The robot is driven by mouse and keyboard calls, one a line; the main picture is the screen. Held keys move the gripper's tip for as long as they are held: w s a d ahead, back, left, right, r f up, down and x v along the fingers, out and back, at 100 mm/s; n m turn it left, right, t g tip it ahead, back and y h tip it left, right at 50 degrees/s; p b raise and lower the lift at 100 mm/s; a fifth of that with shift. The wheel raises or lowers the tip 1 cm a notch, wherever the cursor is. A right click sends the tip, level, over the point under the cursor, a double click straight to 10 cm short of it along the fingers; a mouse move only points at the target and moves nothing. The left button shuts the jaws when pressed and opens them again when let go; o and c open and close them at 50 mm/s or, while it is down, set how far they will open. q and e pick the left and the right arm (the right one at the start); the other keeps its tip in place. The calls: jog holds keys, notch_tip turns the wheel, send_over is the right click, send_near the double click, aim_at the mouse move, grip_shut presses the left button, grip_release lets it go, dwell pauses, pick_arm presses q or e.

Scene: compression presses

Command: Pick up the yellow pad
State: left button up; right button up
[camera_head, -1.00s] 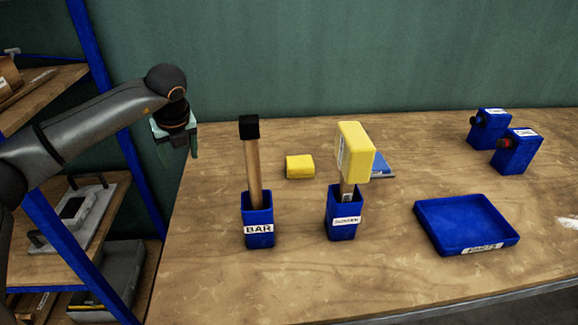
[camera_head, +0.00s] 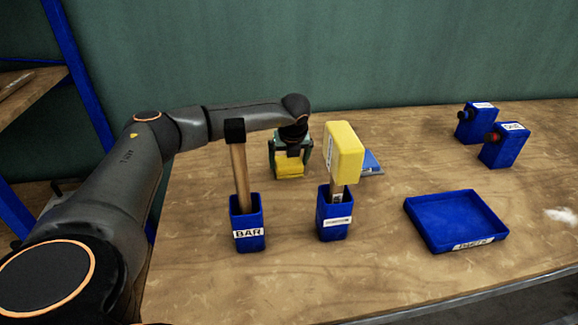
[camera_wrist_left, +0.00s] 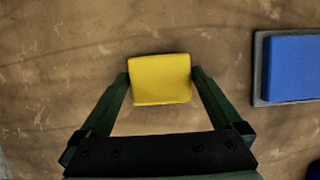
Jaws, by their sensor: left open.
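The yellow pad (camera_head: 290,168) lies on the wooden table, behind the blue holders. My left gripper (camera_head: 290,172) is open over it, reaching down from above with a finger on each side. In the left wrist view the pad (camera_wrist_left: 160,79) sits between the tips of the two green fingers (camera_wrist_left: 160,82). The fingertips are close to its left and right sides; I cannot tell whether they touch it. My right gripper is in neither view.
A blue BAR holder (camera_head: 247,224) with a black-topped wooden handle and a blue holder (camera_head: 334,216) with a yellow-headed tool stand in front. A blue pad (camera_wrist_left: 292,68) lies to the right. A blue tray (camera_head: 455,220) and two blue button boxes (camera_head: 503,148) are farther right.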

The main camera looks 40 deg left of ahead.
pick_arm(q)
jog(key=shift+w+a+f, duration=0.1)
jog(key=shift+a+f, duration=0.1)
jog(key=shift+f, duration=0.45)
jog(key=c, duration=0.9)
jog(key=shift+c, duration=0.2)
jog(key=shift+r, duration=0.15)
notch_tip(320, 180, up, 28)
jog(key=p, duration=0.1)
